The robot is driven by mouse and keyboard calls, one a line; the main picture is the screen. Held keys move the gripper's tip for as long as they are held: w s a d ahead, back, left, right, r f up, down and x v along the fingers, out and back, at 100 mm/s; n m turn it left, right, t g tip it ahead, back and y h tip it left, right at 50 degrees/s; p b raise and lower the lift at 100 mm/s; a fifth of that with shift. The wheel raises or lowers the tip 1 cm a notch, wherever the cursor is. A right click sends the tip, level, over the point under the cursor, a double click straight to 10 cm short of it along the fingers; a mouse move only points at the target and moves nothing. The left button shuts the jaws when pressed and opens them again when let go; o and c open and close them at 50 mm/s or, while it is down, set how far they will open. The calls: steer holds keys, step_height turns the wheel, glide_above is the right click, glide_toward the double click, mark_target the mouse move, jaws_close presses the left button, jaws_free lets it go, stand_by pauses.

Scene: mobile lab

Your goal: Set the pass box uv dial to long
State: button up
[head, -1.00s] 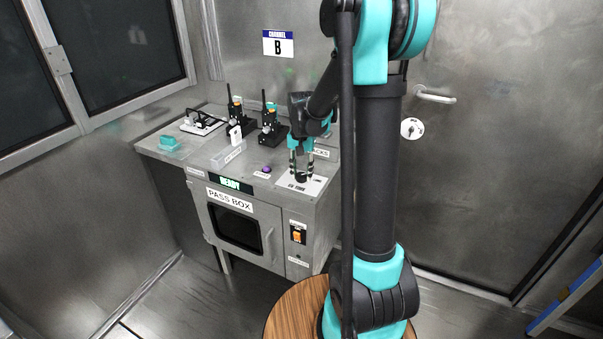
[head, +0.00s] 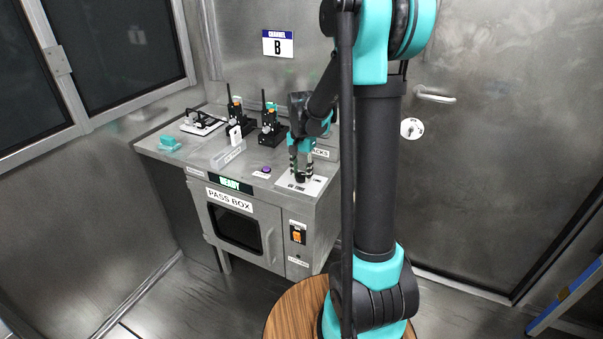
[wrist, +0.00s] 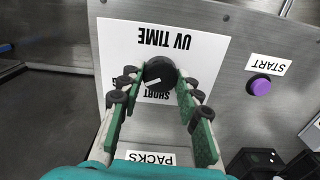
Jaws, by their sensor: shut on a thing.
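The UV dial is a round black knob with a white pointer mark, on a white UV TIME card in the wrist view (wrist: 158,70). The pointer mark slants toward the lower left of that picture. The word SHORT is printed just below the knob, upside down. Another word at the left is mostly hidden behind a finger; only its end shows. My gripper (wrist: 160,82) is shut on the dial, one finger on each side. In the head view my gripper (head: 300,176) points down at the white card (head: 315,187) on the pass box top.
The purple START button (wrist: 259,86) is beside the card; it also shows in the head view (head: 266,170). The pass box (head: 236,224) has a READY display and an orange switch (head: 297,235) on its front. A clear tray (head: 229,155) and black devices (head: 270,130) stand further back.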

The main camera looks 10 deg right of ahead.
mark_target(301, 174)
steer(key=o, duration=1.1)
steer(key=shift+o, duration=0.2)
steer(key=shift+r, duration=0.1)
step_height(301, 174, up, 12)
steer(key=s+d+f+n+t, duration=0.2)
steer(key=s+f+n, duration=0.2)
steer(key=s+f, duration=0.3)
steer(key=s+d+f+n+t, duration=0.2)
steer(key=s+f+n, duration=0.2)
steer(key=s, duration=1.1)
step_height(301, 174, down, 3)
steer(key=shift+s+f, duration=0.15)
steer(key=shift+f, duration=0.05)
